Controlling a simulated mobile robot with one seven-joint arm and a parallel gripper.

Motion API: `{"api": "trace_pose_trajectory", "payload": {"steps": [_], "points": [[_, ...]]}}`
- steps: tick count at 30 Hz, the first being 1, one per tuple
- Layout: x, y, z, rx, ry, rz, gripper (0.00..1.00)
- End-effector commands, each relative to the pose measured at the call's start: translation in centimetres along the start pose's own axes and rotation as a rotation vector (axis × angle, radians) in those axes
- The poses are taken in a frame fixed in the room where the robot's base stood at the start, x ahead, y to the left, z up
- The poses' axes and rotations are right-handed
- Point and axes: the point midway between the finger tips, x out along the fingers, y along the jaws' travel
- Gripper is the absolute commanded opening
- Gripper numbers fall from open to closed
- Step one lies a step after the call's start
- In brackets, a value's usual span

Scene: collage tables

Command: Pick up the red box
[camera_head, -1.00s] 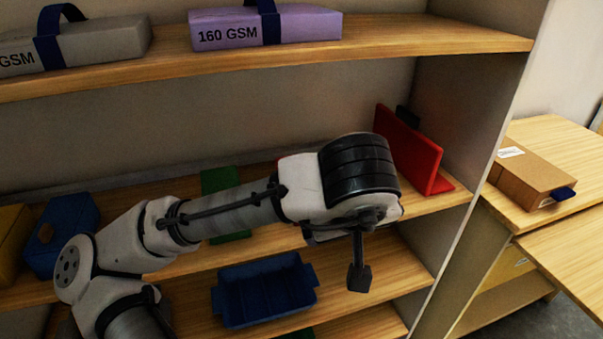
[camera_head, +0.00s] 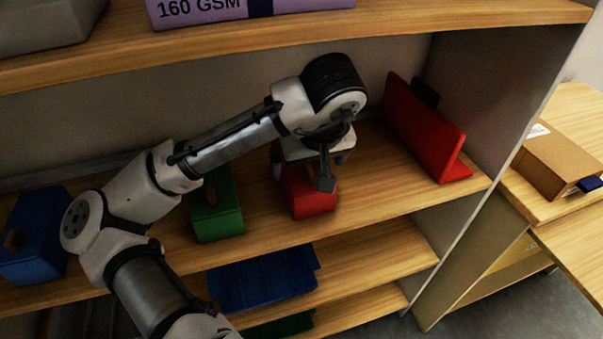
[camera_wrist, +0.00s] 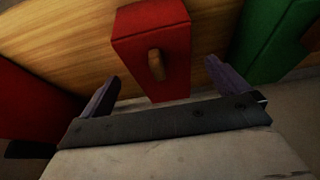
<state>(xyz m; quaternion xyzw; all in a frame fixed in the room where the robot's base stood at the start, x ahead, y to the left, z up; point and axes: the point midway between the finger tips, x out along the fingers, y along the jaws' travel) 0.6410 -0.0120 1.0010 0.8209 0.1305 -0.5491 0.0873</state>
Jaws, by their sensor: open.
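The red box (camera_head: 308,192) stands on the middle wooden shelf, right of the green box (camera_head: 217,205). Part of it is hidden behind my wrist in the head view. In the wrist view the red box (camera_wrist: 152,50) shows a tan handle (camera_wrist: 156,65) on its face. My gripper (camera_wrist: 160,86) is open, with one finger to the left and one to the right of the box's near end. Nothing is held.
A red bookend-like panel (camera_head: 424,125) stands to the right on the same shelf. A blue box (camera_head: 36,235) stands at the left. The upper shelf (camera_head: 400,32) lies above my arm. A blue tray (camera_head: 262,282) sits on the shelf below. A side wall (camera_head: 500,110) closes the right.

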Motion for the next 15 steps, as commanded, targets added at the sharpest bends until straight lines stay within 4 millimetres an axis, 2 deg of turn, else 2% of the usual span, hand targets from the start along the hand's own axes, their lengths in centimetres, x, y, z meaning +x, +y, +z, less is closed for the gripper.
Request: {"api": "trace_pose_trajectory", "payload": {"steps": [3,10,15], "points": [[0.5,0.0,-1.4,-0.001,-0.002,-0.001,1.0],[1.1,0.0,-3.0,-0.001,-0.001,-0.001,1.0],[4.0,-0.1,-3.0,0.0,-0.002,-0.002,1.0]]}}
